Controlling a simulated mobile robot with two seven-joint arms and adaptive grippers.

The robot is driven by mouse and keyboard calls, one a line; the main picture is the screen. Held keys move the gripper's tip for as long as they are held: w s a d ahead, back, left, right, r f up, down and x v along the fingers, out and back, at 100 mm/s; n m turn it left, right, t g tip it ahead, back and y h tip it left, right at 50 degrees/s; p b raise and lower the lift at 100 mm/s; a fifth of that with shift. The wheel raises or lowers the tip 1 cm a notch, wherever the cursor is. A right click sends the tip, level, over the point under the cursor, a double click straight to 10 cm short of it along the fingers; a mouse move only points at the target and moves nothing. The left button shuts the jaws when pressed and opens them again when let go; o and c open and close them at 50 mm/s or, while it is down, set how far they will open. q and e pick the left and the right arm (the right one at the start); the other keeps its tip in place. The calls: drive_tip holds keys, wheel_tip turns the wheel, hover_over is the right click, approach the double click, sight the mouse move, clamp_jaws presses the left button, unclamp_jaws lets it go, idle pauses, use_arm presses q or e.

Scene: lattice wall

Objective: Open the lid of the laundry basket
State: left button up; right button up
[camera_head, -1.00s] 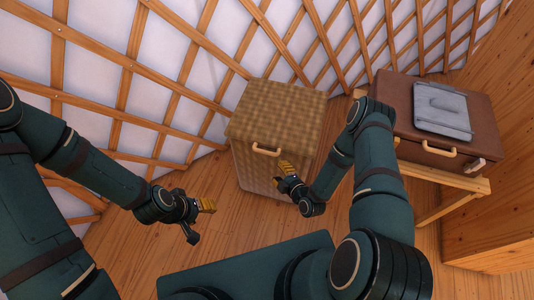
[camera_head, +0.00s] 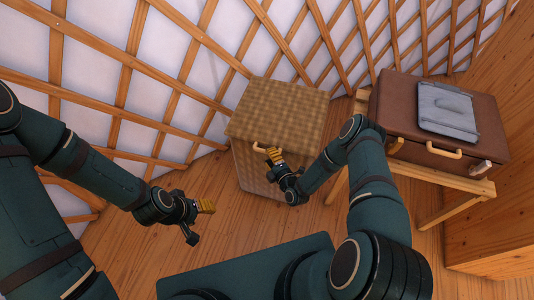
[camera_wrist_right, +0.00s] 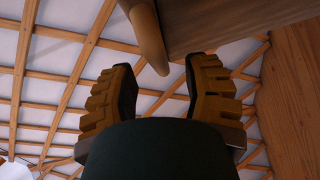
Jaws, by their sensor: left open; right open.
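The laundry basket (camera_head: 262,166) is a woven tan box standing on the floor against the lattice wall. Its lid (camera_head: 281,107) lies flat and shut on top, with a pale handle (camera_head: 257,147) at the front edge. My right gripper (camera_head: 275,156) is open just in front of the basket, close to the handle's right end. In the right wrist view the handle (camera_wrist_right: 148,38) comes down between the two open fingers (camera_wrist_right: 152,90), beyond their tips or between them; I cannot tell if they touch. My left gripper (camera_head: 206,206) is open and empty, out to the left above the floor.
A brown suitcase (camera_head: 400,110) with a grey folded item (camera_head: 447,110) on it rests on a wooden stand (camera_head: 450,187) at the right. The lattice wall (camera_head: 115,95) is close behind the basket. Wooden floor (camera_head: 215,180) is clear left of the basket.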

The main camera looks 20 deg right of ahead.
drive_tip(key=shift+x, duration=1.5)
clamp_jaws()
